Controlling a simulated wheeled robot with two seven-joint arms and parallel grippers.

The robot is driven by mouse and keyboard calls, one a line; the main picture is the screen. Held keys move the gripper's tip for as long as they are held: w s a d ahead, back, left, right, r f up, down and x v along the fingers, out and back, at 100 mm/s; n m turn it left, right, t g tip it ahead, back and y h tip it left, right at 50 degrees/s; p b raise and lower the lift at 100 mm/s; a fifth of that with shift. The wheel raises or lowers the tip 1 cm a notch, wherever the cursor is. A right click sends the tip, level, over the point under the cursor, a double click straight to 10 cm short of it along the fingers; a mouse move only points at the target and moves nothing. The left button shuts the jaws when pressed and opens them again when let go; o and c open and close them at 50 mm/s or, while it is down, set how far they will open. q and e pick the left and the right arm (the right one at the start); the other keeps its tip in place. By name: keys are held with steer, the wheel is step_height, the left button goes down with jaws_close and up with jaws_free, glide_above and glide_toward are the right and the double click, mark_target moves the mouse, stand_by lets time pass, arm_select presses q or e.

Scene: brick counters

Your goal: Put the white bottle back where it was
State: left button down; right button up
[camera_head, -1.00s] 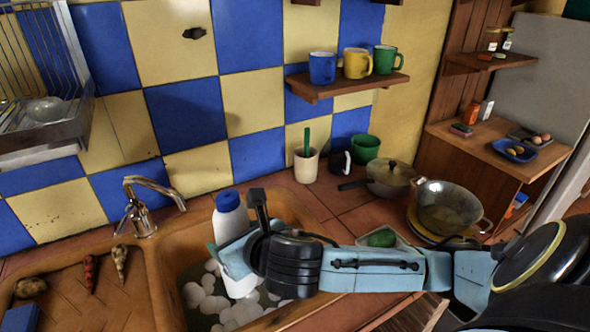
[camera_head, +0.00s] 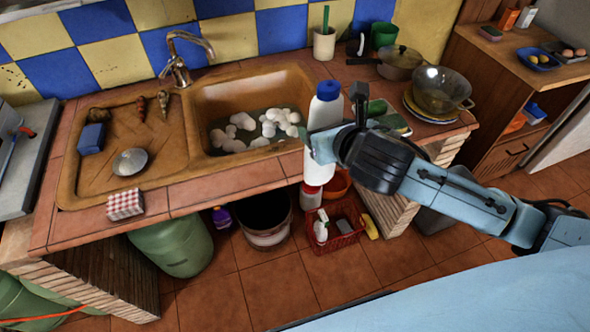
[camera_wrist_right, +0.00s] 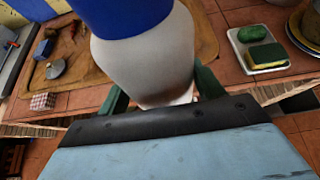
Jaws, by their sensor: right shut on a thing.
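The white bottle (camera_head: 321,135) with a blue cap is upright in my right gripper (camera_head: 322,147), in front of the counter's edge in the head view. The fingers are shut on the bottle's body. In the right wrist view the bottle (camera_wrist_right: 150,62) fills the top middle, between the green fingers of my gripper (camera_wrist_right: 155,95). Its blue upper part is cut off by the frame's top. Below the bottle in the head view, a red basket (camera_head: 338,228) with several items stands on the floor under the counter. My left gripper is not in view.
The sink (camera_head: 205,105) holds white foam. A dark bucket (camera_head: 265,238), a green gas cylinder (camera_head: 172,246), a purple bottle (camera_head: 222,217) and an orange bowl (camera_head: 338,186) are under the counter. A pan (camera_head: 399,66) and glass bowl (camera_head: 441,92) stand on the right counter.

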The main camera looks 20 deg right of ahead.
steer(key=w+a+r+n+y+p, duration=0.2)
steer(key=w+a+r+p, duration=0.25)
steer(key=w+p, duration=0.4)
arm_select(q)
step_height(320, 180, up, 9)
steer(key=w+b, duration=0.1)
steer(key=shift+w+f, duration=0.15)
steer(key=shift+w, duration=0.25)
arm_select(e)
step_height(320, 180, down, 9)
steer(key=w, duration=0.1)
steer(key=shift+d+f, duration=0.15)
steer(key=shift+d, duration=0.1)
steer(key=shift+f, duration=0.15)
steer(key=o, duration=1.1)
